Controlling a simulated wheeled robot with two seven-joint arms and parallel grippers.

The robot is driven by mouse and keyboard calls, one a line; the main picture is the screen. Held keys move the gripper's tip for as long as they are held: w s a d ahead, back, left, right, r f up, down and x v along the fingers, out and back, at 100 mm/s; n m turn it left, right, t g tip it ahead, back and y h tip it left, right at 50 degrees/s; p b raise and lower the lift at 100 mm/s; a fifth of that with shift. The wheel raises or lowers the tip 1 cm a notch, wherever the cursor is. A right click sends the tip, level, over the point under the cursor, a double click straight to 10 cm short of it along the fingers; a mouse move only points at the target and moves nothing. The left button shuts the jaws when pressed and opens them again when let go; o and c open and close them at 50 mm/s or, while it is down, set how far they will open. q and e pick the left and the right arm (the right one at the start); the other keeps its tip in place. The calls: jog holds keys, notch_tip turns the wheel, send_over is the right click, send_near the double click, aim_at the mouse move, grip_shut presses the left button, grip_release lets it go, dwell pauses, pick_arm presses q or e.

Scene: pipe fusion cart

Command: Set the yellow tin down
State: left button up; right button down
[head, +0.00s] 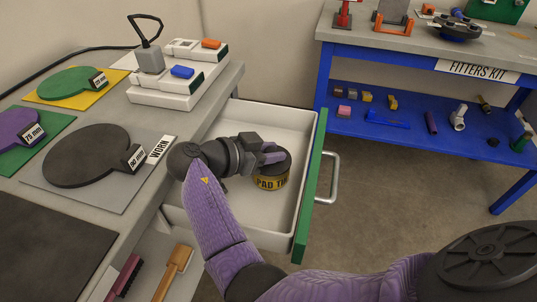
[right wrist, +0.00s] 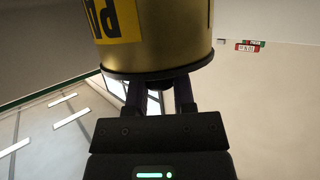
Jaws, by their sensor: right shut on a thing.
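My left gripper is not in view.
The drawer has a green front (head: 310,190) with a handle (head: 328,180). The grey bench (head: 110,205) on the left bears round pads on plates and white boxes (head: 180,85). A blue shelf unit (head: 400,60) with fittings stands at the right. Drawer floor around the tin looks clear.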

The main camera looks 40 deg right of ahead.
jog(key=shift+f, duration=0.1)
jog(key=shift+c, duration=2.4)
grip_release()
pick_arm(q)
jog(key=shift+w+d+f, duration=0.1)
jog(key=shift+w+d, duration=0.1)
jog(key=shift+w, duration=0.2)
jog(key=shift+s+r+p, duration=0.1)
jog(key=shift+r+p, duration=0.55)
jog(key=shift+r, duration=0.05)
pick_arm(e)
jog(key=v, duration=0.7)
jog(key=shift+a+r, duration=0.2)
jog(key=shift+r, duration=0.15)
